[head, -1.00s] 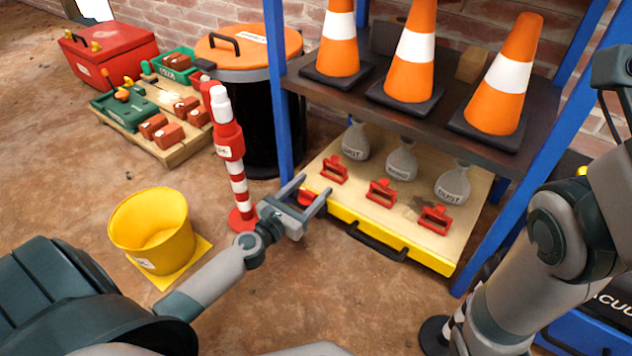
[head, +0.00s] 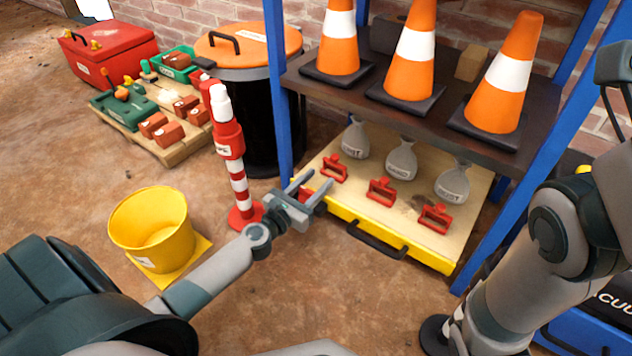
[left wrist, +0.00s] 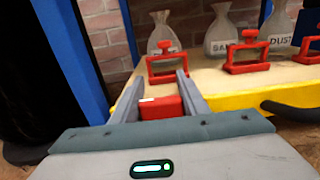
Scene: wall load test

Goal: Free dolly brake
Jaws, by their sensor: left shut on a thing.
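The dolly (head: 398,244) is a low wooden platform with a yellow front edge and a black handle, under the shelf. A small red part (head: 307,197), which looks like the brake, sits at its front left corner; it also shows in the left wrist view (left wrist: 160,108). My left gripper (head: 315,190) is shut on this red part, with one finger on each side of it. The fingers hide some of it. My right arm stands at the right, but its gripper is not in view.
Grey sacks (head: 401,160) and red clamp-like pieces (head: 381,190) stand on the dolly. Orange cones (head: 410,60) stand on the shelf above. A blue shelf post (head: 277,90) and a red-white post (head: 238,180) are close to my left gripper. A yellow bucket (head: 150,232) stands left.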

